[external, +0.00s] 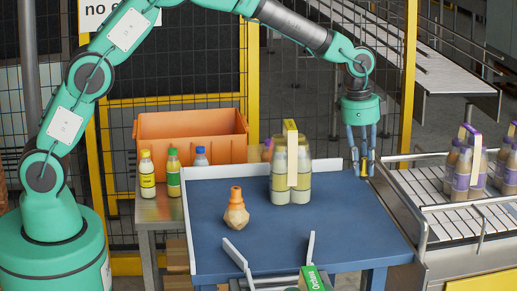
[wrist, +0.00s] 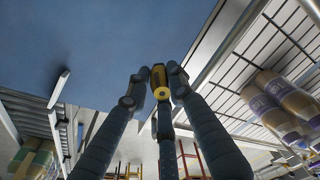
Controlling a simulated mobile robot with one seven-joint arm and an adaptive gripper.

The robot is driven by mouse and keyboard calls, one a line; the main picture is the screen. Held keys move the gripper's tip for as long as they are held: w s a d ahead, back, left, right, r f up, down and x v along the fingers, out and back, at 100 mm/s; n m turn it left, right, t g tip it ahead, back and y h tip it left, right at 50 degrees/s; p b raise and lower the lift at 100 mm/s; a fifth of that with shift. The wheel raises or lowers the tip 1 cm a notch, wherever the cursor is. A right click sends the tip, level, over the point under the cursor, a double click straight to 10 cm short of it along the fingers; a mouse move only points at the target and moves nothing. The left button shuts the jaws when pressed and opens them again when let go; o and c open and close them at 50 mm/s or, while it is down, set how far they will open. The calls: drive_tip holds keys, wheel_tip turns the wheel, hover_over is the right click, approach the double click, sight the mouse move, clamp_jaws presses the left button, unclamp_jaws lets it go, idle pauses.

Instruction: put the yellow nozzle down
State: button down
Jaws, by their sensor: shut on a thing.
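My gripper (external: 363,168) hangs from the arm at the right side of the blue table (external: 335,235). Its fingers point down and are shut on a small yellow nozzle with dark parts (wrist: 159,82). In the external view only a bit of yellow shows between the fingertips. The nozzle is near the table's right edge; I cannot tell whether it touches the surface. In the wrist view the gripper (wrist: 155,88) has the nozzle between its fingertips, against the blue surface.
A four-sided pack of bottles with a yellow handle (external: 291,170) stands left of my gripper. An orange-topped faceted bottle (external: 236,212) stands farther left. Rails (external: 240,258) are at the front edge. A roller conveyor (external: 440,205) with purple-labelled packs lies right. The table's right-front is clear.

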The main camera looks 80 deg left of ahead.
drive_tip(key=shift+s, duration=0.15)
drive_tip(key=s+d, duration=0.2)
drive_tip(key=s, duration=1.6)
drive_tip(key=shift+r+b, duration=0.15)
drive_tip(key=shift+b, duration=0.2)
drive_tip(key=shift+f, duration=3.15)
drive_tip(key=shift+f, duration=0.1)
drive_tip(key=shift+f, duration=1.75)
